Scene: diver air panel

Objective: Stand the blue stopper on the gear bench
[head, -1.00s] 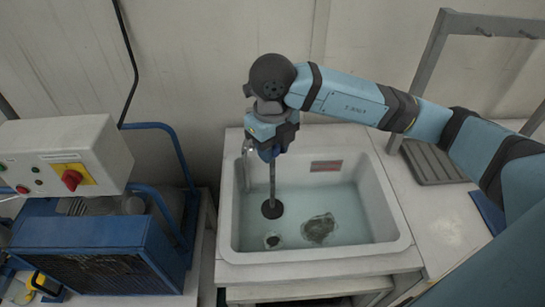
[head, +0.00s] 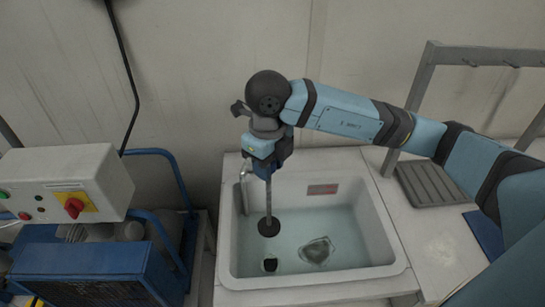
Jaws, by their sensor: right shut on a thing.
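My right gripper (head: 265,172) is above the left part of the sink, pointing down. It is shut on the top of the stopper, a long upright grey rod (head: 269,200) with a dark round disc (head: 269,227) at its foot. Only a little blue shows at its top, between the fingers. The disc is over the water, apart from the dark drain hole (head: 270,265). The pale bench top (head: 440,245) right of the sink looks like the gear bench. My left gripper is out of view.
The white sink (head: 395,262) holds cloudy water with a murky patch (head: 317,250). A grey ribbed tray (head: 433,184) and a blue mat (head: 484,231) lie on the bench, under a grey rack frame (head: 419,100). A control box (head: 65,185) on a blue machine stands left.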

